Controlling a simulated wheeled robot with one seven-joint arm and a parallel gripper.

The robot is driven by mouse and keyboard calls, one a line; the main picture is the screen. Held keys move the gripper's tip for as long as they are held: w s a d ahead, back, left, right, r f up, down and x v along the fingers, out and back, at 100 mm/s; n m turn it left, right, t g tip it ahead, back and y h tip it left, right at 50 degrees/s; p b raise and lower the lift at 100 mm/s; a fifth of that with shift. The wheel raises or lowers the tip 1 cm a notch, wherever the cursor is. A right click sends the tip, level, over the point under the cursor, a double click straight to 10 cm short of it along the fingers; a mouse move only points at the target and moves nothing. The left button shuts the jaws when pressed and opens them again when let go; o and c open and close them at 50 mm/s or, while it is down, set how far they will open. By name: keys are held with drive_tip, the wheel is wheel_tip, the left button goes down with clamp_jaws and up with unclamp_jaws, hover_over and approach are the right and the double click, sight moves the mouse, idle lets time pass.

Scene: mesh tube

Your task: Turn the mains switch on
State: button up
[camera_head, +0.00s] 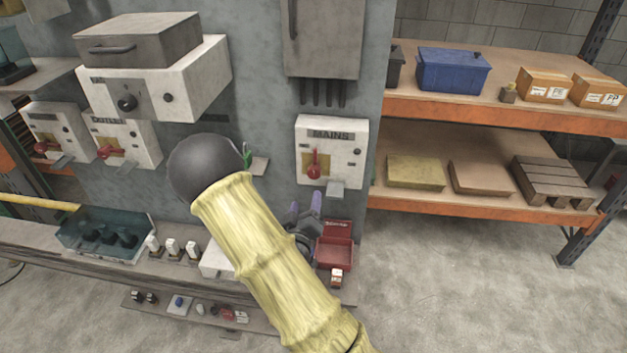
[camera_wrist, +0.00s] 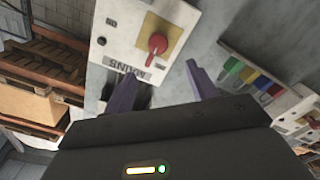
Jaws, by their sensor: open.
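The mains switch box (camera_head: 343,143) is a white panel on the grey wall, labelled MAINS. Its red rotary handle (camera_head: 314,165) stands roughly upright on a yellow plate. In the wrist view the box (camera_wrist: 126,38) appears upside down, with the red handle (camera_wrist: 157,43) on its yellow plate beyond the fingertips. My gripper (camera_head: 305,205) is just below the box in the head view, mostly hidden behind my arm. In the wrist view its purple fingers (camera_wrist: 158,82) are spread apart with nothing between them. The handle is apart from both fingers.
Left of the mains box are other white switch boxes with red handles (camera_head: 109,151). A red bin (camera_head: 335,250) sits on the bench below.

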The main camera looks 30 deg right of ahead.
sight(313, 174)
drive_tip(key=shift+w+d+f+b, duration=0.2)
drive_tip(key=shift+w+d+b, duration=0.2)
drive_tip(key=shift+b, duration=1.25)
drive_tip(key=shift+w+d+b, duration=0.2)
drive_tip(key=shift+b, duration=1)
drive_tip(key=p+x, duration=0.1)
drive_tip(key=x, duration=0.2)
drive_tip(key=p+x, duration=0.2)
drive_tip(key=x, duration=0.2)
drive_tip(key=p+x, duration=0.2)
drive_tip(key=x, duration=0.1)
drive_tip(key=shift+w+d+r, duration=0.15)
drive_tip(key=shift+r, duration=0.2)
drive_tip(key=shift+w+d+f+p, duration=0.15)
drive_tip(key=shift+w+d+p, duration=0.2)
drive_tip(key=shift+w, duration=0.25)
drive_tip(key=shift+a, duration=0.1)
drive_tip(key=shift+s, duration=0.1)
drive_tip(key=c, duration=1)
